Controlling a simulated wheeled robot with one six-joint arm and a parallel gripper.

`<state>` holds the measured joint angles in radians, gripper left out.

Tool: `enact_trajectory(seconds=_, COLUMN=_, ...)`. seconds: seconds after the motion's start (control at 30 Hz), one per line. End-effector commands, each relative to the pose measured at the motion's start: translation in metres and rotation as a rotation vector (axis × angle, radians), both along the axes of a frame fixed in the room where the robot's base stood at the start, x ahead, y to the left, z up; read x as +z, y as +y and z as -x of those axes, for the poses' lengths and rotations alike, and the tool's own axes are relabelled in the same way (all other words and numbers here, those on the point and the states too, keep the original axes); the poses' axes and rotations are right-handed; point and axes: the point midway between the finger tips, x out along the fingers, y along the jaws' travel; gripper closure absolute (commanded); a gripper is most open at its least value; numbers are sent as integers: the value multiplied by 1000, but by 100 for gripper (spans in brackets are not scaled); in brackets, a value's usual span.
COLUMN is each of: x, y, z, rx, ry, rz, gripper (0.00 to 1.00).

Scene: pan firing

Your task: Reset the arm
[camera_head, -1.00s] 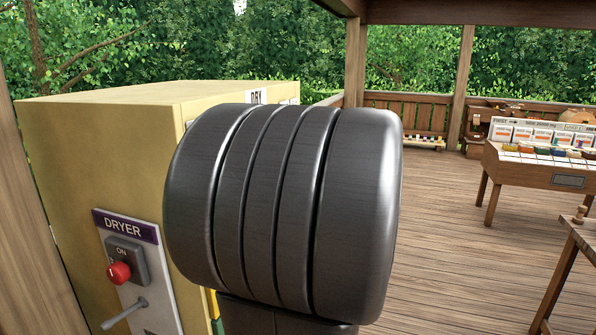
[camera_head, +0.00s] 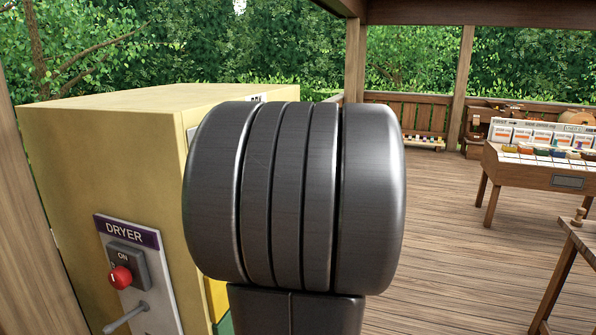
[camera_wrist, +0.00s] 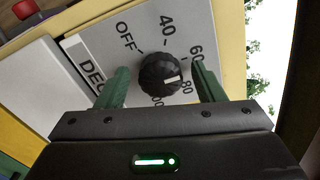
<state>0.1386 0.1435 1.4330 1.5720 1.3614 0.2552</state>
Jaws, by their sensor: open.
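In the wrist view my gripper (camera_wrist: 160,88) is open, with one green finger on each side of a black dial knob (camera_wrist: 161,75). Nothing is held between the fingers, and I cannot tell how near the tips are to the panel. The knob sits on a grey panel (camera_wrist: 95,45) marked OFF, 40, 60 and 80, and its white mark is close to 80. In the head view a dark ribbed joint of my arm (camera_head: 295,195) fills the middle and hides my gripper and the knob.
The yellow dryer (camera_head: 95,160) stands at the left, with a red switch knob (camera_head: 120,278) and a lever (camera_head: 125,317) on its front. A table with colour samples (camera_head: 545,160) stands at the far right. Another wooden table (camera_head: 577,245) is nearer at right. The plank floor (camera_head: 450,215) between is clear.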

Motion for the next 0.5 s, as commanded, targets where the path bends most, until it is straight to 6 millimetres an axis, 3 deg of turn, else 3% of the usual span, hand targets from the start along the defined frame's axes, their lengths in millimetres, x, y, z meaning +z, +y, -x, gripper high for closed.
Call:
enact_trajectory(seconds=0.17, x=-1, y=-14, z=4, rx=-4, ry=0, rz=0, gripper=38)
enact_trajectory(seconds=0.5, x=-2, y=-62, z=21, rx=-5, ry=-1, rz=0, gripper=38)
